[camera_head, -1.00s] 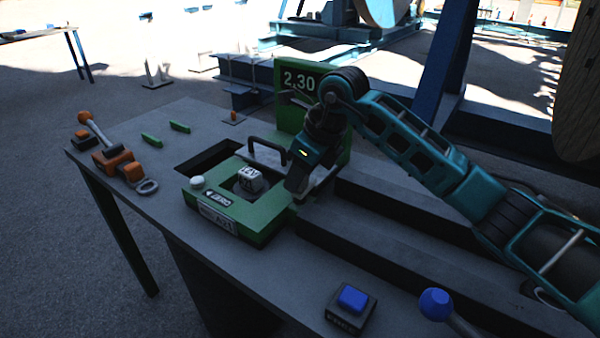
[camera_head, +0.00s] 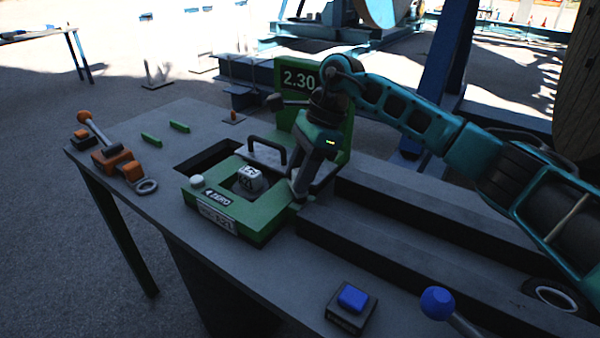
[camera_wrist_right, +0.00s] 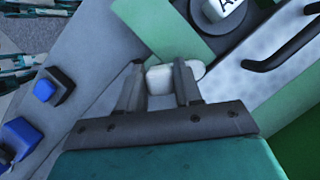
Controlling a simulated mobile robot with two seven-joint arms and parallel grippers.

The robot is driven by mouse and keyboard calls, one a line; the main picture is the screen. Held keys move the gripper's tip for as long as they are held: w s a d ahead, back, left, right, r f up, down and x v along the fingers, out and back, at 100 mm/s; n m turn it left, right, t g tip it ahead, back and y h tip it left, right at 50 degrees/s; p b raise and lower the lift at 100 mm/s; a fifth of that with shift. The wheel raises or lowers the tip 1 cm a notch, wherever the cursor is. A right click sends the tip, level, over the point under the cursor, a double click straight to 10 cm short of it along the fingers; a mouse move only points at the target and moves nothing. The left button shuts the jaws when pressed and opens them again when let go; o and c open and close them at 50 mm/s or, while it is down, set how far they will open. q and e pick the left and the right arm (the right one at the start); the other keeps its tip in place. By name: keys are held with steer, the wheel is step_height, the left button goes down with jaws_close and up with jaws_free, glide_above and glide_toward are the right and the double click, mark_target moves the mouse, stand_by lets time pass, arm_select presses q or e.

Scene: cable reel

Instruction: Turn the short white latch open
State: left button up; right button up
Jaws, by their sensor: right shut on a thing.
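The short white latch (camera_wrist_right: 160,79) shows in the right wrist view between the two fingers of my right gripper, beside the green frame (camera_wrist_right: 155,22). A white end of it also shows past the right-hand finger. My right gripper (camera_head: 297,193) is shut on the latch at the right side of the green frame (camera_head: 262,218) in the head view. There the fingers hide the latch. How far the latch is turned is hard to tell. My left gripper is not in view.
A white lettered drum (camera_head: 250,179) sits in the green frame, with a black handle (camera_head: 268,145) behind it. A green panel (camera_head: 299,80) reads 2.30. An orange lever unit (camera_head: 115,160) stands left. A blue button (camera_head: 352,298) and blue knob (camera_head: 436,303) are in front.

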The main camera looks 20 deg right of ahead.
steer(key=n+g, duration=0.1)
steer(key=n, duration=0.2)
steer(key=n+g+h+b, duration=0.1)
steer(key=n, duration=0.2)
steer(key=shift+n, duration=0.4)
stand_by(0.4)
steer(key=o, duration=1)
steer(key=shift+c, duration=0.2)
steer(key=shift+r, duration=0.1)
steer(key=p+v, duration=0.2)
steer(key=v, duration=1)
steer(key=shift+w+r+p, duration=0.3)
steer(key=shift+p, duration=0.05)
